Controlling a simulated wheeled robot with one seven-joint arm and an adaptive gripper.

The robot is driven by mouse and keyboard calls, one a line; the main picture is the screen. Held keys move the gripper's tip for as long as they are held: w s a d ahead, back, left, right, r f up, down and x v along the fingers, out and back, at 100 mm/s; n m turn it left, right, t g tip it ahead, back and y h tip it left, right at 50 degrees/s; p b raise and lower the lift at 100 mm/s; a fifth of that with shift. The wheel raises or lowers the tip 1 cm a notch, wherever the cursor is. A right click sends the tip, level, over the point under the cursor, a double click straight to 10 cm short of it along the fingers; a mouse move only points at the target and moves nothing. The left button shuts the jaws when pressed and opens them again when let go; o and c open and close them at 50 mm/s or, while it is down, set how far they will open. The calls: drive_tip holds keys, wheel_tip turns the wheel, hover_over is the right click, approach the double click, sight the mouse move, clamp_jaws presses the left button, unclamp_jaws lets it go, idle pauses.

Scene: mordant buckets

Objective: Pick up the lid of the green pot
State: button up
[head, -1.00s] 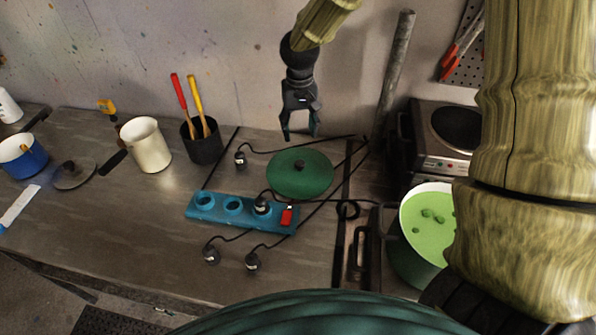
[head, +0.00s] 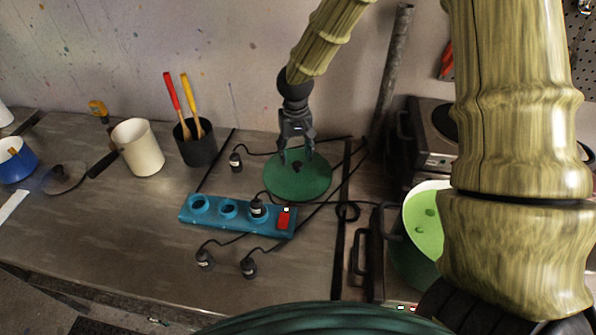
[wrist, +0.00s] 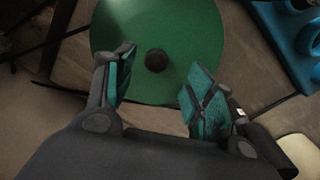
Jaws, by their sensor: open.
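The green lid (head: 297,185) lies flat on the workbench with a dark round knob at its middle. In the wrist view the lid (wrist: 192,35) fills the upper middle, and its knob (wrist: 156,61) lies between and slightly beyond my fingertips. My gripper (head: 297,158) is open above the lid, pointing down, with its fingers on either side of the knob; in the wrist view it shows its teal pads (wrist: 158,88). I cannot tell the exact height left above the knob. The green pot (head: 424,226), with light green liquid, stands at the right, partly hidden by my arm.
A teal power strip (head: 237,215) with plugs and cables lies just in front of the lid. A dark utensil cup (head: 194,147), a white pot (head: 137,147) and a blue pot (head: 17,161) stand leftward. A hot plate (head: 433,137) is at the right.

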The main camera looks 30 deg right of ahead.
sight(298, 164)
drive_tip(key=shift+f, duration=0.5)
drive_tip(key=shift+d+f+p, duration=0.15)
drive_tip(key=shift+f+p, duration=0.4)
drive_tip(key=shift+f, duration=0.15)
drive_tip(key=shift+d+f+p, duration=0.1)
drive_tip(key=shift+f+p, duration=0.45)
drive_tip(key=shift+f, duration=1.3)
clamp_jaws()
